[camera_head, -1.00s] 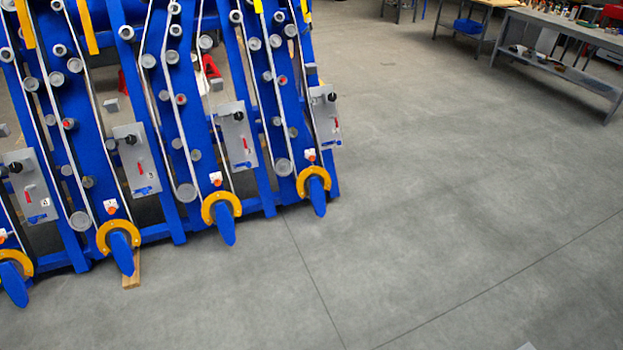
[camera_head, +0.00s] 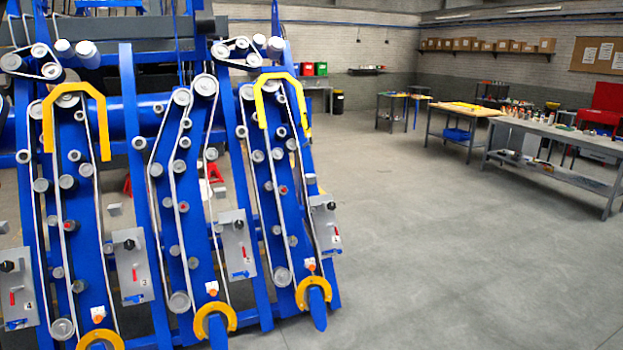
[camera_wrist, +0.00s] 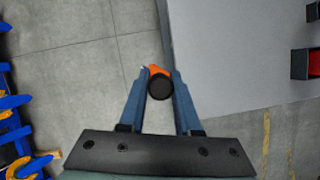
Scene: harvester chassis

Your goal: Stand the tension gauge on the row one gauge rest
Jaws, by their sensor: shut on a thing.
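My gripper (camera_wrist: 160,82) shows in the wrist view, its two blue-grey fingers shut on an orange piece with a round black part, which I take to be the tension gauge (camera_wrist: 159,87). It is held above the concrete floor, beside a large pale grey surface. The gripper is not in the head view. The blue harvester chassis (camera_head: 160,225) stands at the left of the head view, with grey plates (camera_head: 237,245) on its rows. Some plates bear numbers and small blue parts at the bottom. I cannot tell which of these is the row one gauge rest.
A grey bench (camera_head: 560,150) with small items stands at the right, and a table with a yellow top (camera_head: 465,108) behind it. Shelves with boxes (camera_head: 485,46) hang on the back wall. The concrete floor (camera_head: 430,270) between chassis and benches is clear.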

